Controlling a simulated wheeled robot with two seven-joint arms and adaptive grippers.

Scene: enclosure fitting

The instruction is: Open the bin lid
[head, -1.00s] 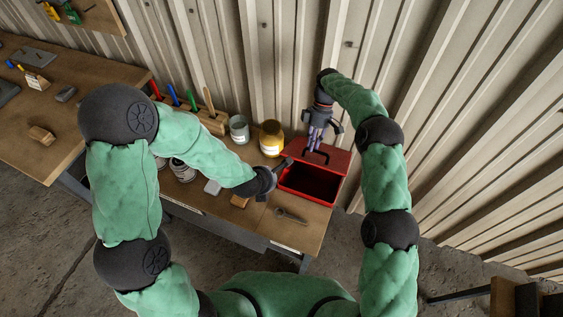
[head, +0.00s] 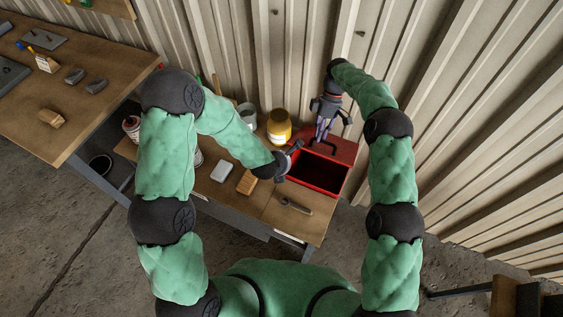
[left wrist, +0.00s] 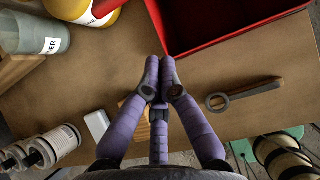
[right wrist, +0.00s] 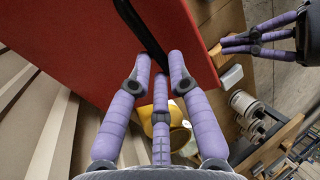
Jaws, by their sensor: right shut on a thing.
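The red bin (head: 318,190) stands at the right end of the workbench, its dark inside showing at the front. Its red lid (head: 344,150) is raised at the back edge, and its underside is hidden. My right gripper (head: 321,137) is at the lid's black handle (right wrist: 148,35), shut on it; the lid fills the upper part of the right wrist view (right wrist: 100,45). My left gripper (head: 294,150) is beside the bin's left rim, empty. In the left wrist view its fingertips (left wrist: 160,65) are together, with the bin's red wall (left wrist: 158,25) just ahead.
A yellow jar (head: 279,127) and a grey cup (head: 246,115) stand left of the bin. A wrench (head: 296,206) lies in front of it. A wooden block (head: 246,182) and a pale block (head: 222,171) lie further left. A corrugated wall (head: 300,60) closes off the back.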

